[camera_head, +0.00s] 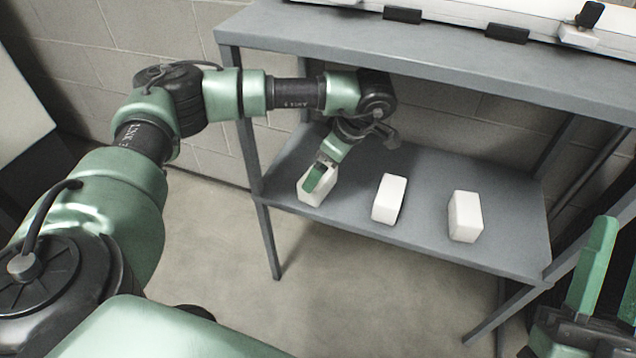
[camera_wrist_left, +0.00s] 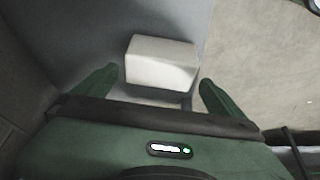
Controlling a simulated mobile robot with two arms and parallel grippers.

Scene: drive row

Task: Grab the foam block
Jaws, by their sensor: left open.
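Three white blocks stand on the lower grey shelf: a left one (camera_head: 312,194), a middle one (camera_head: 389,199) and a right one (camera_head: 465,216). I cannot tell by look which is foam. My left gripper (camera_head: 318,178) is at the left block and hides part of it. In the left wrist view this block (camera_wrist_left: 160,62) lies between the two green fingers, with gaps on both sides, so the gripper is open around or just short of it. My right gripper (camera_head: 617,245) is at the lower right, fingers apart and empty.
The upper shelf (camera_head: 440,58) hangs over the lower shelf (camera_head: 510,250) and bears a white object with black clips at the back. Shelf legs (camera_head: 266,240) stand at the corners. A block wall is behind; the concrete floor in front is clear.

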